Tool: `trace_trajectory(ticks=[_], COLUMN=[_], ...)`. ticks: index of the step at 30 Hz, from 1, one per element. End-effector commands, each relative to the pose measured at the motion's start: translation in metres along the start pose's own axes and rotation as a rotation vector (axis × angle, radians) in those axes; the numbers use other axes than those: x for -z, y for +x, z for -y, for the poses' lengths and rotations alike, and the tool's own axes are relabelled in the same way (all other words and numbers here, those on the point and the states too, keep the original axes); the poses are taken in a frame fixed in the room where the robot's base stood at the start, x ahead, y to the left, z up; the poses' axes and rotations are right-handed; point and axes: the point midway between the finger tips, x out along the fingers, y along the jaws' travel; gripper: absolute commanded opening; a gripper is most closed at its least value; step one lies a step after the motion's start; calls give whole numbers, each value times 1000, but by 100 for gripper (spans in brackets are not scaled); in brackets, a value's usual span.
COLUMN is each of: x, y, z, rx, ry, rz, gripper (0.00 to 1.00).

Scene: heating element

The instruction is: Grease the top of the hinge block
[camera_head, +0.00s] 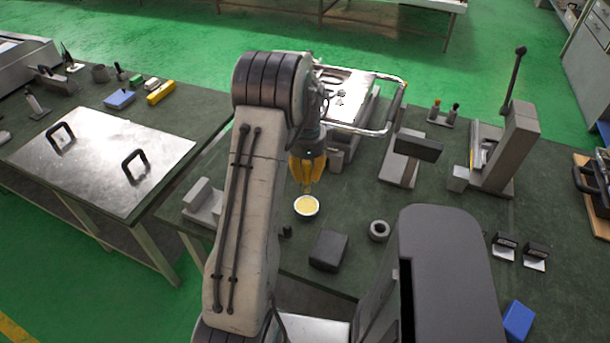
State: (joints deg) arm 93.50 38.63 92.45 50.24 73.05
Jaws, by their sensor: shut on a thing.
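My gripper (308,172), with yellow fingers, points down in the middle of the view. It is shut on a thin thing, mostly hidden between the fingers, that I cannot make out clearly. Just below the fingertips is a small white dish (306,214) with yellow grease (306,204) in it. I cannot tell whether the held thing touches the grease. No block is clearly the hinge block. Candidates are a grey stepped block (203,203) left of my arm, a grey stand with a dark top (400,170), and a tall grey block with a lever (510,150).
A dark block (328,250) and a grey ring (379,231) lie near the dish. A shiny metal plate with a tube handle (350,95) is behind my gripper. A metal sheet with two handles (100,155) covers part of the left table. A blue block (518,321) is at lower right.

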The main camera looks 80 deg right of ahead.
Motion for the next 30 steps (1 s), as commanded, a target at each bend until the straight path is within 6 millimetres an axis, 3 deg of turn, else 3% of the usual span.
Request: trace_trajectory(ticks=[14,30], x=[0,1], y=[10,53], z=[2,2], rx=[-5,-6], ry=[88,86], rz=[1,2], gripper=[0,0])
